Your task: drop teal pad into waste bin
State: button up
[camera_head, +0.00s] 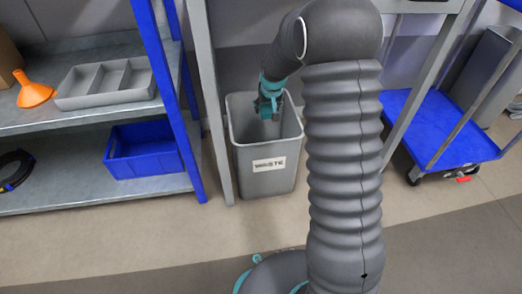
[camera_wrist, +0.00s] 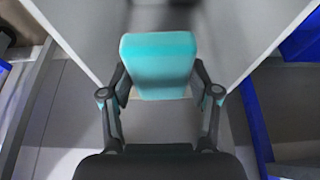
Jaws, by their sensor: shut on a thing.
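The grey waste bin (camera_head: 265,184) stands on the floor with a white WASTE label on its front. My gripper (camera_head: 268,106) is over the bin's open mouth, near its back rim. In the wrist view my gripper (camera_wrist: 160,82) has both fingers shut on the teal pad (camera_wrist: 160,60), which sits between them. In the head view the pad is too small to tell apart from the gripper's own teal parts. The bottom of the bin is hidden.
A metal shelf at left holds a grey divided tray (camera_head: 77,104), an orange funnel (camera_head: 33,97) and a blue bin (camera_head: 145,168). A grey post (camera_head: 213,125) stands close to the waste bin's left side. A blue cart (camera_head: 455,140) is at right.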

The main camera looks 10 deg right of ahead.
jog(key=shift+f+b, duration=0.5)
jog(key=shift+f, duration=0.7)
jog(key=o, duration=1.2)
jog(key=shift+c, duration=0.2)
jog(key=shift+r, duration=0.1)
jog(key=v, duration=1.2)
